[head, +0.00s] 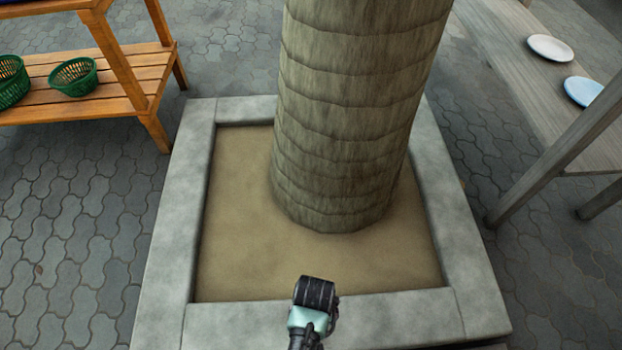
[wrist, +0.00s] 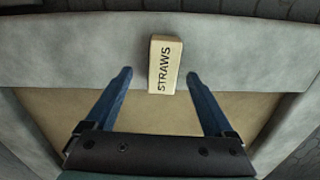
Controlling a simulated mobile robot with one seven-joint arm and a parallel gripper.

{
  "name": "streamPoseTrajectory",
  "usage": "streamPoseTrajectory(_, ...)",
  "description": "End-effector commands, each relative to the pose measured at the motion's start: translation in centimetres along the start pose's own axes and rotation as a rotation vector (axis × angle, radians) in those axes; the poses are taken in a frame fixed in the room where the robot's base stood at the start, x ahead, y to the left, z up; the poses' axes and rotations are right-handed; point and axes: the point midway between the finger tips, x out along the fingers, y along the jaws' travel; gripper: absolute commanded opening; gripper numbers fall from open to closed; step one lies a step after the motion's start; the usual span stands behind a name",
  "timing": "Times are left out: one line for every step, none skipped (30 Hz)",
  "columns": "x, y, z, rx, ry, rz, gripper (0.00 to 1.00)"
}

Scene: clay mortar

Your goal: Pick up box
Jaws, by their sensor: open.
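A small tan box (wrist: 165,66) marked "STRAWS" rests on the grey stone rim of the planter, seen in the wrist view. It lies between and just beyond the tips of my open gripper (wrist: 157,77), with visible space on both sides. The gripper is empty. In the head view my gripper (head: 311,300) shows at the bottom centre over the planter's near rim. The box does not show in the head view.
A thick tree trunk (head: 345,110) rises from the sandy soil in the square stone planter (head: 170,240). A wooden shelf (head: 120,100) with green baskets (head: 74,78) stands at left. A grey table (head: 520,95) with plates (head: 550,47) stands at right. Paving is clear at left.

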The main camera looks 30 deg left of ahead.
Motion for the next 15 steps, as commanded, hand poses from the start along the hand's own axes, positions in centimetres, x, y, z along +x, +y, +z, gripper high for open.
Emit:
streamPoseTrajectory(0.5, 0.0, -0.1, 0.000, 0.001, 0.000, 0.88)
streamPoseTrajectory(0.6, 0.0, -0.1, 0.000, 0.001, 0.000, 0.88)
streamPoseTrajectory(0.6, 0.0, -0.1, 0.000, 0.002, 0.000, 0.88)
streamPoseTrajectory(0.7, 0.0, 0.0, 0.000, 0.002, 0.000, 0.88)
streamPoseTrajectory(0.8, -0.1, 0.0, 0.000, 0.002, 0.000, 0.88)
streamPoseTrajectory(1.1, -0.1, 0.0, 0.000, 0.002, 0.000, 0.88)
streamPoseTrajectory(1.4, -0.1, 0.1, 0.000, 0.002, 0.000, 0.88)
streamPoseTrajectory(1.7, -0.2, 0.1, 0.000, 0.002, 0.000, 0.88)
streamPoseTrajectory(2.1, -0.2, 0.1, 0.000, 0.001, 0.000, 0.88)
streamPoseTrajectory(2.5, -0.3, 0.2, 0.000, 0.001, 0.000, 0.88)
streamPoseTrajectory(2.9, -0.4, 0.2, 0.000, 0.001, 0.000, 0.88)
streamPoseTrajectory(3.4, -0.5, 0.3, 0.000, 0.001, 0.000, 0.88)
streamPoseTrajectory(3.8, -0.5, 0.3, -0.001, 0.001, 0.000, 0.88)
streamPoseTrajectory(4.1, -0.6, 0.4, -0.001, 0.001, 0.000, 0.88)
streamPoseTrajectory(4.7, -0.6, 0.4, 0.000, 0.001, 0.000, 0.88)
